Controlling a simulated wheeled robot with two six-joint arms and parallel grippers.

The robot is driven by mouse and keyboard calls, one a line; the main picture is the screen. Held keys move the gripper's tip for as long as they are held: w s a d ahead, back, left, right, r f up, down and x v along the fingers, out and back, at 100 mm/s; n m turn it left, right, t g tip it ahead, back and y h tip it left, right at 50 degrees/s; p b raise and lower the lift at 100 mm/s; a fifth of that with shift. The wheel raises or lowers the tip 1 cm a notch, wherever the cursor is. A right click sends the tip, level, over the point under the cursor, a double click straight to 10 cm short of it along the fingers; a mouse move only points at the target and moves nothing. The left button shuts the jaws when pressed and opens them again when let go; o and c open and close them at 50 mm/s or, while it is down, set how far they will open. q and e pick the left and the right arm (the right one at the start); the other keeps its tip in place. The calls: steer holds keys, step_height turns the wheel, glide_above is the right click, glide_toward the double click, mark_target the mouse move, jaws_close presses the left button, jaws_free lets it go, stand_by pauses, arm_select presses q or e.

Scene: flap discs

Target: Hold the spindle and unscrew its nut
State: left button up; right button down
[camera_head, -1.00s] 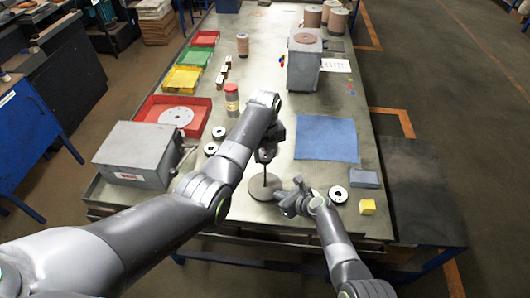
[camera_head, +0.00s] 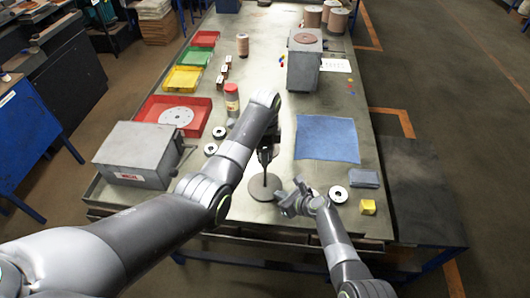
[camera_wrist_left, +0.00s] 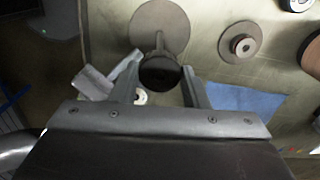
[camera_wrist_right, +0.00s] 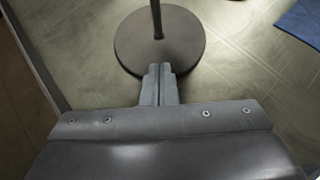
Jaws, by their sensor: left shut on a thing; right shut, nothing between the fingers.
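The spindle is a thin upright rod on a round grey base (camera_head: 265,187), standing near the table's front. In the left wrist view, a dark round piece (camera_wrist_left: 160,74) tops the rod, with the base (camera_wrist_left: 160,22) beyond it. My left gripper (camera_head: 265,160) is shut on this piece from above; I cannot tell whether it is the nut. My right gripper (camera_head: 283,205) is shut and empty, low and just right of the base. In the right wrist view, its closed fingertips (camera_wrist_right: 160,68) overlap the base's near edge; contact is unclear.
A black-and-white ring (camera_head: 338,194), a yellow block (camera_head: 368,207) and a grey-blue block (camera_head: 364,178) lie right of my right gripper. A blue cloth (camera_head: 327,139) lies behind them. A grey box (camera_head: 135,153) and a red tray (camera_head: 203,116) stand at left.

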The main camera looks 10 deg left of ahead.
arm_select(q)
steer(key=n, duration=0.5)
steer(key=shift+f+n, duration=0.1)
steer(key=shift+n, duration=0.2)
arm_select(e)
steer(key=shift+s, duration=0.1)
arm_select(q)
steer(key=n, duration=0.5)
steer(key=o, duration=0.7)
